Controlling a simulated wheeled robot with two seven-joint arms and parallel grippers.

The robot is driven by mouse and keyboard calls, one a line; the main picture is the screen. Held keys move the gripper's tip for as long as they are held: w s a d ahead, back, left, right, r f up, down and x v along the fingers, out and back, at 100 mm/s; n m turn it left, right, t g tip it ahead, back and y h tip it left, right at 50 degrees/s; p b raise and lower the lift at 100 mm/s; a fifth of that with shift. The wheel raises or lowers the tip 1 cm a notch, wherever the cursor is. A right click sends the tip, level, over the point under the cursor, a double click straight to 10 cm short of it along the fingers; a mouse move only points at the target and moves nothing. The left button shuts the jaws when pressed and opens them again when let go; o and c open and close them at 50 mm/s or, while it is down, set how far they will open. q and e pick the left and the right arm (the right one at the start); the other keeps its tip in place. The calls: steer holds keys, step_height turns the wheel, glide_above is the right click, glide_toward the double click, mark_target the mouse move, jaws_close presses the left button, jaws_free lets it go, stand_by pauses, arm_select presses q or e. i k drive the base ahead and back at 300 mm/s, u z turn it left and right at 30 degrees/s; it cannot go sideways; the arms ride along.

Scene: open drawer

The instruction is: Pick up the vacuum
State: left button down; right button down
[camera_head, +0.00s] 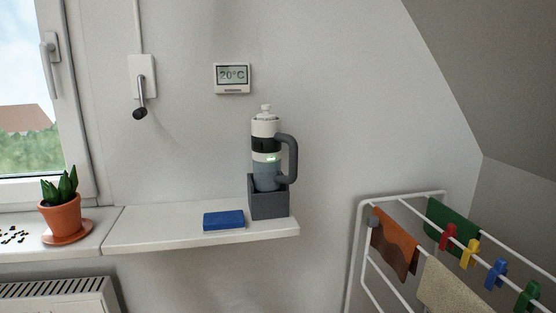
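The vacuum (265,143) is a small handheld one with a white top, a dark band, a grey-blue lower body and a dark grey handle on its right side. It stands upright in a dark grey box-shaped holder (269,199) near the right end of the white shelf (200,235). A small green light shows on its front. Its lower end is hidden inside the holder. Neither of my grippers is in view.
A blue flat block (223,220) lies left of the holder. A potted plant (61,217) stands on the sill by the window. A drying rack (357,235) with cloths and coloured pegs stands at right. A thermostat (232,78) and crank handle (140,112) are on the wall.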

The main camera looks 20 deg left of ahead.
mark_target(268, 177)
steer(key=z, duration=0.55)
steer(key=k, duration=1.3)
steer(key=u, duration=0.1)
steer(key=i, duration=0.65)
steer(key=u, duration=0.45)
steer(key=i, duration=1.15)
steer(key=z, duration=0.6)
